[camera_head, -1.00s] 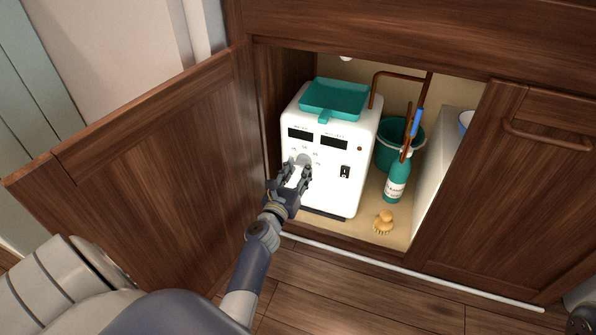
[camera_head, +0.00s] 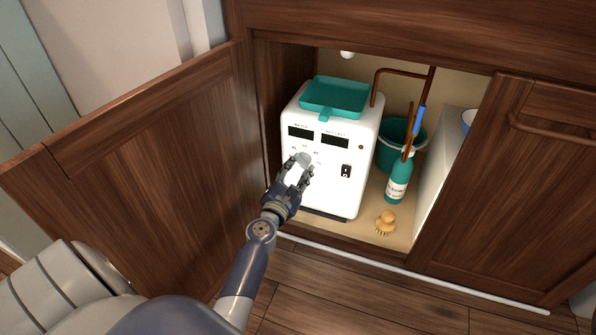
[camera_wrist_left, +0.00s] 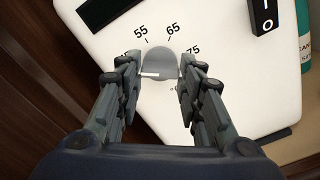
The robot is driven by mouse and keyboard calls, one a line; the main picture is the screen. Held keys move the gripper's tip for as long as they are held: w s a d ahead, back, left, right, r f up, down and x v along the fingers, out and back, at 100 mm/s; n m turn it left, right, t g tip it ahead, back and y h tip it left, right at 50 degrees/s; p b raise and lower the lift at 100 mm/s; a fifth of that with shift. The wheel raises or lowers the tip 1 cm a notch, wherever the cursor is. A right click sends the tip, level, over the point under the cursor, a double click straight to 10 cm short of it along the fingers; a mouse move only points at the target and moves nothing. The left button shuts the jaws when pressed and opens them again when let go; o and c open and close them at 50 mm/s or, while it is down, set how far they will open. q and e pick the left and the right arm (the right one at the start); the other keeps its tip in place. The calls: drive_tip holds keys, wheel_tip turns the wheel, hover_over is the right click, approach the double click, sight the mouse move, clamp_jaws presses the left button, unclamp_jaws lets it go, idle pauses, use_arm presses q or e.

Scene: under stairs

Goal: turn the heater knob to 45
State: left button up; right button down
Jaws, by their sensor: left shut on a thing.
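The heater (camera_head: 330,190) is a white box inside the open cabinet, with two dark displays on its front. Its grey round knob (camera_wrist_left: 160,62) shows in the left wrist view below the numbers 55 and 65, with 75 to its right. A white mark on the knob lies at its lower left, pointing about left. A label further left is partly hidden by a finger. My left gripper (camera_head: 298,172) is at the knob, with its fingers on either side of it, shut on it. My right gripper does not show.
The open cabinet door (camera_head: 150,150) stands left of my left arm. A teal tray (camera_head: 335,97) sits on the heater. A rocker switch (camera_head: 346,171) is right of the knob.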

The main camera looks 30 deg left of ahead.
use_arm(q)
drive_tip(key=shift+m, duration=0.7)
drive_tip(key=o, duration=1.1)
drive_tip(key=shift+c, duration=0.2)
drive_tip(key=v, duration=1.2)
